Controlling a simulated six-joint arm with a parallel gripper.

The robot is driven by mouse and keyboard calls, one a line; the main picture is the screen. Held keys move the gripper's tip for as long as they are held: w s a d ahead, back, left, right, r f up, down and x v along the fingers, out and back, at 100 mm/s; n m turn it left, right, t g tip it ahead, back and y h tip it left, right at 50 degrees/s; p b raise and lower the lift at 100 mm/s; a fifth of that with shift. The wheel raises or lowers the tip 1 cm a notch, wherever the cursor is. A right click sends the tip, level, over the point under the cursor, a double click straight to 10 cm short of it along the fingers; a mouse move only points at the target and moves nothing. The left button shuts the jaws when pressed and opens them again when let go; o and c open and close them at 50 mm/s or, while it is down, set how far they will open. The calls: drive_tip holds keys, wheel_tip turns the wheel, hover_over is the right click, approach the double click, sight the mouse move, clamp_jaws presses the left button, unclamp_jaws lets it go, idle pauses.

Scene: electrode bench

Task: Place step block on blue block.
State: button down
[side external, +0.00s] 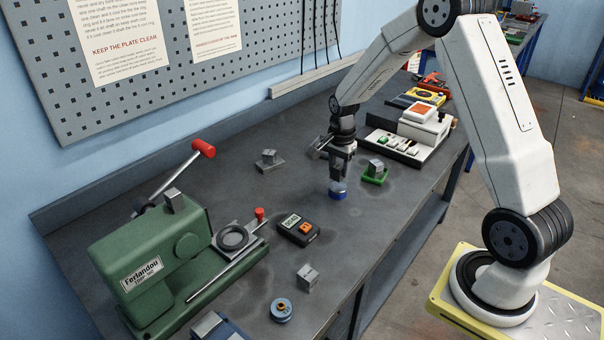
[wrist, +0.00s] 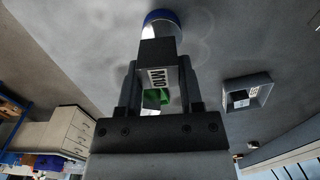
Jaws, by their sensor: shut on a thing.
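My gripper (side external: 341,168) hangs over the middle of the bench, pointing down. In the wrist view its jaws are shut on a dark grey block (wrist: 157,76) marked M10, which looks like the step block. A round blue-banded piece (side external: 338,192) with a silvery part is directly below my gripper. It also shows in the wrist view (wrist: 162,16), partly hidden behind the held block. I cannot tell whether the held block touches it. A blue box-like piece (side external: 218,327) with a grey block on it is cut off at the bottom edge.
A green holder (side external: 375,179) with a grey block is close on the right. A grey block on a base (side external: 269,162) stands left. A meter (side external: 298,229), a loose grey block (side external: 307,277), a round blue piece (side external: 281,311) and a green machine (side external: 150,265) are nearer the camera.

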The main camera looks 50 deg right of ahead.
sight(338, 177)
drive_tip(key=shift+w+f, duration=0.15)
drive_tip(key=shift+f, duration=1.45)
drive_tip(key=shift+f, duration=0.15)
drive_tip(key=shift+c, duration=1.2)
unclamp_jaws()
wheel_tip(338, 177, up, 12)
drive_tip(key=shift+r, duration=0.15)
drive_tip(key=shift+a, duration=0.1)
drive_tip(key=s+a+f+n+t, duration=0.1)
drive_tip(key=s+a+n, duration=0.6)
drive_tip(key=a+n, duration=0.1)
drive_tip(key=s+a+f+n+t, duration=0.1)
drive_tip(key=s+a+f+n, duration=0.1)
drive_tip(key=s+a+n, duration=0.4)
drive_tip(key=a+n, duration=0.3)
drive_tip(key=n, duration=0.1)
drive_tip(key=shift+s+a+f+t, duration=0.15)
drive_tip(key=shift+s+f+t, duration=0.15)
drive_tip(key=shift+s, duration=0.1)
